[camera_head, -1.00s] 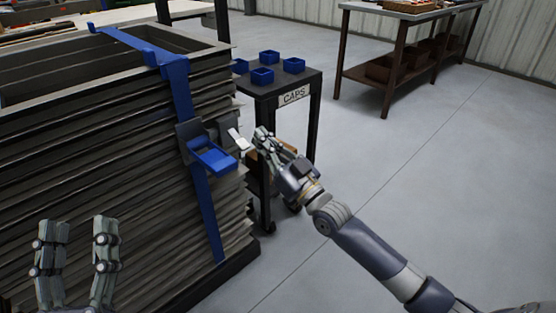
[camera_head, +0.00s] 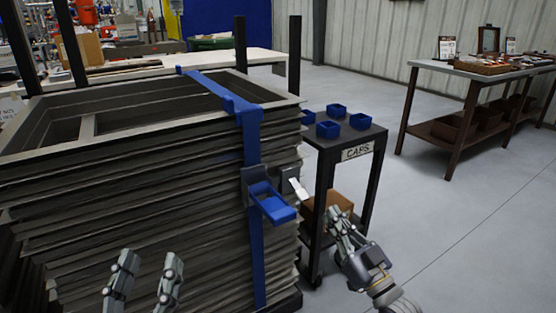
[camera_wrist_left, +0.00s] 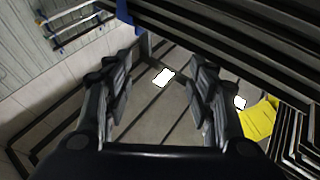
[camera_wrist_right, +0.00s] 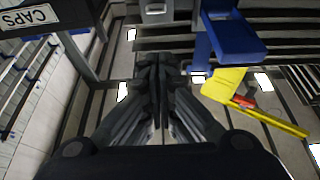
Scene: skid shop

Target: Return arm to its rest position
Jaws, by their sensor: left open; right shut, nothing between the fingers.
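My right gripper (camera_head: 341,222) is shut and empty. In the head view it is to the right of the stack, in front of the caps cart, below and right of the blue ratchet buckle (camera_head: 270,203). In the right wrist view the fingers (camera_wrist_right: 157,65) are pressed together, with the blue buckle (camera_wrist_right: 232,38) to their upper right. My left gripper (camera_head: 147,270) is open and empty at the lower left of the head view, in front of the stack of dark frames (camera_head: 130,215). Its parted fingers (camera_wrist_left: 165,75) show in the left wrist view.
A blue strap (camera_head: 252,150) runs over and down the stack. The dark cart (camera_head: 365,142), labelled CAPS, carries several blue bins and has a cardboard box (camera_head: 328,205) below. A long table (camera_head: 465,70) stands at the back right. The floor (camera_head: 455,225) at right is clear.

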